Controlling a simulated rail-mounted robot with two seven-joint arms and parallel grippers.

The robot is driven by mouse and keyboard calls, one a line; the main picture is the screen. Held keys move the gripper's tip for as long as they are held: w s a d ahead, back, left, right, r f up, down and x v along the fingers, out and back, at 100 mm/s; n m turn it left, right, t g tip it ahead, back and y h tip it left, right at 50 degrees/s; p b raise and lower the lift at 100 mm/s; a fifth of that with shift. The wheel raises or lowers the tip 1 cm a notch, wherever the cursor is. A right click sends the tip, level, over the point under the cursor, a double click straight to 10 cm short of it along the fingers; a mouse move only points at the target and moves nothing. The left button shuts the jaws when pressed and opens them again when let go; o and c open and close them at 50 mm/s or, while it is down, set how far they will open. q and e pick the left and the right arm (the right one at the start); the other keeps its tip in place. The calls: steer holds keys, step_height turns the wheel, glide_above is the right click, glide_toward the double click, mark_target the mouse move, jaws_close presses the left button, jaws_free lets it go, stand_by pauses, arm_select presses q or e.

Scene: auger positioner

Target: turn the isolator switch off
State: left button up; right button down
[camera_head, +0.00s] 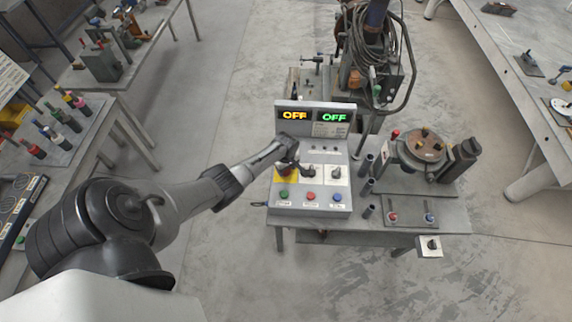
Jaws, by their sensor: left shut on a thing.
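The control panel (325,130) stands on a small grey table in the middle of the head view. Its two displays both read OFF, one yellow (295,115) and one green (334,117). The isolator switch (286,174) is the dark knob on the yellow plate at the left of the panel's sloped face. My left gripper (286,163) reaches in from the left and is shut on this knob. The fingers partly hide the knob, so its exact angle is hard to tell. My right gripper is not in view.
Two more knobs sit to the right, including one on a white plate (337,174). Green, red and blue buttons (310,195) line the panel's front. A round positioner (425,150) stands at right. A cable-draped machine (375,60) is behind. Floor is clear at front right.

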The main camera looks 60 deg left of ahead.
arm_select(q)
steer(key=n+p, duration=0.1)
steer(key=n, duration=0.1)
steer(key=shift+r+n, duration=0.1)
steer(key=shift+n, duration=0.3)
steer(key=n+p, duration=0.1)
steer(key=n, duration=0.1)
steer(key=shift+n, duration=0.4)
steer(key=n, duration=0.3)
steer(key=shift+p, duration=0.4)
steer(key=shift+n, duration=1.1)
steer(key=o, duration=0.9)
